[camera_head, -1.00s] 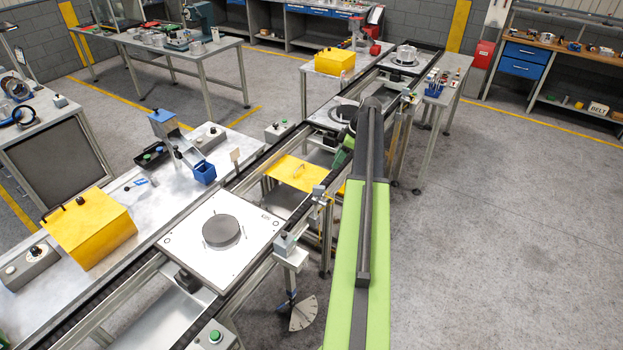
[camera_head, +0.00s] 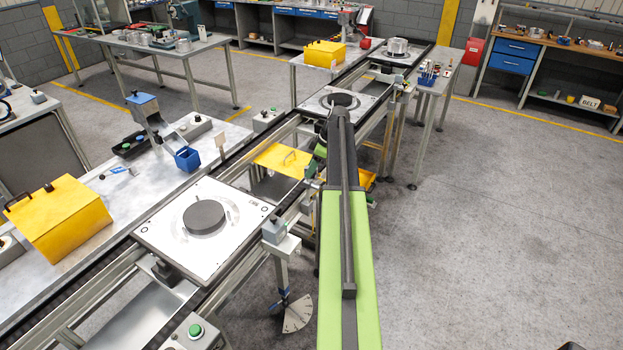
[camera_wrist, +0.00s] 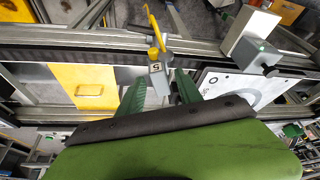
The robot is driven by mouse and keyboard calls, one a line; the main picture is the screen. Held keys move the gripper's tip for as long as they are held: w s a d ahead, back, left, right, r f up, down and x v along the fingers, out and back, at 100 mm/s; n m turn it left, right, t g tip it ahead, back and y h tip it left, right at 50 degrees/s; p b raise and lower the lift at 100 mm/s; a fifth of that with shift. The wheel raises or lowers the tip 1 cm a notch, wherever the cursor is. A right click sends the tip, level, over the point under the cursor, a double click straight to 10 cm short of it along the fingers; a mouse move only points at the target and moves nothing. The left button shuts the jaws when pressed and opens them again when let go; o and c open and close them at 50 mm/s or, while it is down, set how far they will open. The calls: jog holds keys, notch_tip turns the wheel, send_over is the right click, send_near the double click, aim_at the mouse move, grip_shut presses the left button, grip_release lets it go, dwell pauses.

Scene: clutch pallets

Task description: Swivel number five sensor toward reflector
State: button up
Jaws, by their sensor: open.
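The number five sensor (camera_wrist: 157,72), a small grey block marked "5" on a yellow bracket (camera_wrist: 152,30), shows in the wrist view beside the conveyor rail. My gripper (camera_wrist: 161,80) is open, its two green fingers on either side of the sensor with a gap visible on each side. I cannot tell whether they touch it. In the head view my gripper (camera_head: 318,160) is at the rail's near side, mostly hidden by my arm. A small pale plate on a post (camera_head: 221,142) stands across the conveyor; I cannot tell whether it is the reflector.
A white pallet with a dark disc (camera_head: 165,240) sits on the conveyor. Another grey sensor box (camera_head: 274,230) is mounted on the near rail, above a dial plate (camera_head: 297,315). A yellow handled panel (camera_head: 282,160) lies between the rails.

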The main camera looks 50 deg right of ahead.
jog(key=shift+w+f, duration=0.1)
jog(key=shift+f, duration=0.25)
jog(key=shift+r, duration=0.1)
grip_shut()
jog(key=shift+a+m+h, duration=0.25)
jog(key=shift+m+h, duration=0.15)
jog(key=shift+m, duration=0.5)
jog(key=shift+m+t+h, duration=0.3)
jog(key=shift+m+h, duration=0.1)
jog(key=shift+m, duration=0.7)
